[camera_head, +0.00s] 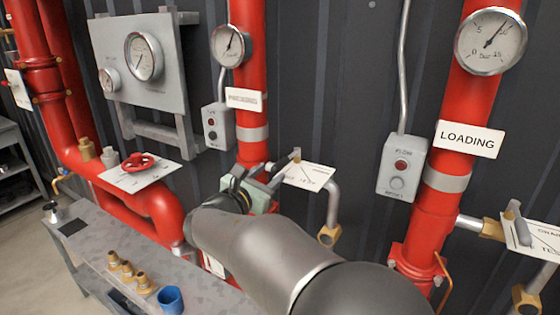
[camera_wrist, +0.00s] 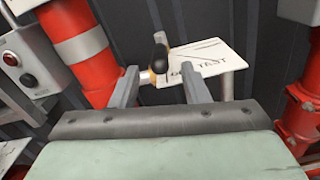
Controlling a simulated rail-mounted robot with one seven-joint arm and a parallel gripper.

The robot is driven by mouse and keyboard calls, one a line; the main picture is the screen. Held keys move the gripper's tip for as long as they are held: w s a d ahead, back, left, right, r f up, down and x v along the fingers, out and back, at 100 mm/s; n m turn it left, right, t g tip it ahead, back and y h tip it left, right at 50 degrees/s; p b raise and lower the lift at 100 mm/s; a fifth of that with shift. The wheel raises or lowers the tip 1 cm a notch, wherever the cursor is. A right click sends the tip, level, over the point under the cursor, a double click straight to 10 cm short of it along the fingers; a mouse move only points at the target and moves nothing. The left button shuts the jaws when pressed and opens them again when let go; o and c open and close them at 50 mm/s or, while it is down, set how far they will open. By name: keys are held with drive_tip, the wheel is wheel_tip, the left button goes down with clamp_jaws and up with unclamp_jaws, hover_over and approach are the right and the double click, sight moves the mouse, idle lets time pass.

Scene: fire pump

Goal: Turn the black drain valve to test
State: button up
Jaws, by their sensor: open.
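The drain valve handle (camera_wrist: 161,55), dark with a rounded black end, shows in the wrist view beside a white card (camera_wrist: 210,60) marked TEST. In the head view the handle (camera_head: 296,155) is small, above its card (camera_head: 312,177) on the packing pipe. My gripper (camera_wrist: 158,84) is open and empty. In the wrist view its fingers are spread to either side of the valve's lower part, with the handle beyond the tips; I cannot tell whether they touch it. In the head view my gripper (camera_head: 266,178) is just left of the valve, and my arm hides the area below.
A second drain valve (camera_head: 513,222) with its own card is on the loading pipe (camera_head: 437,215) at right. The packing pipe (camera_head: 252,137) stands close behind my gripper. A grey bench (camera_head: 95,232) with brass fittings and a blue cup (camera_head: 170,299) is at lower left.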

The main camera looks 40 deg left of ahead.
sight(280, 162)
drive_tip(key=w, duration=0.4)
drive_tip(key=w+p, duration=0.1)
drive_tip(key=w, duration=0.1)
drive_tip(key=shift+a, duration=0.35)
clamp_jaws()
